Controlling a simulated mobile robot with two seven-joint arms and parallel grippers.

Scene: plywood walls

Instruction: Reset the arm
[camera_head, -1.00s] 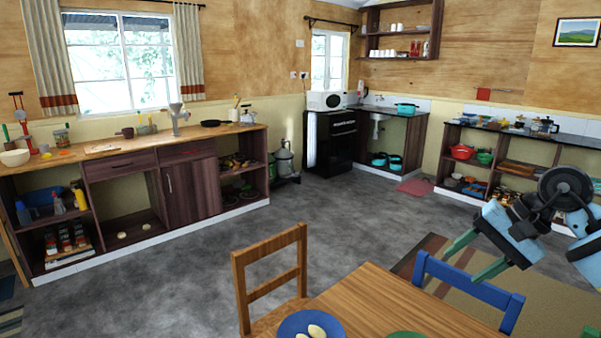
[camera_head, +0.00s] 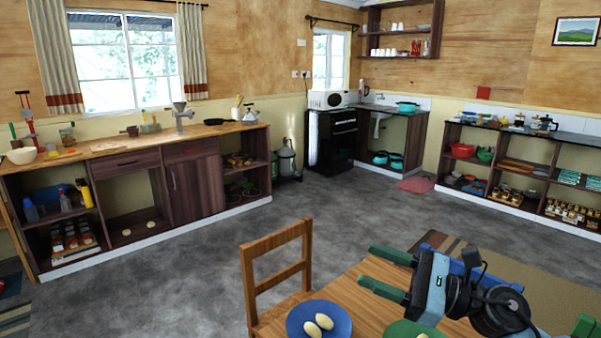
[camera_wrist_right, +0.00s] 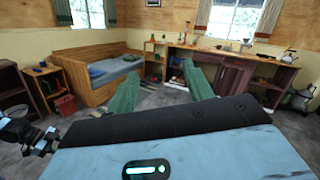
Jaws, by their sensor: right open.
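My right gripper (camera_head: 366,266) is in the lower right of the head view, above the wooden table. Its two green fingers point left and stand apart, with nothing between them. The right wrist view also shows both green fingers spread (camera_wrist_right: 160,86), facing the room and empty. My right arm's dark wrist joint (camera_head: 497,308) hangs over the table's right part and hides some of it. My left gripper is not in view.
The table (camera_head: 367,298) holds a blue plate (camera_head: 295,324) with pale oval items and a green plate (camera_head: 398,331) near the gripper. A wooden chair (camera_head: 250,282) stands at its left. A blue chair is partly hidden behind the gripper. The grey floor (camera_head: 215,265) beyond is clear.

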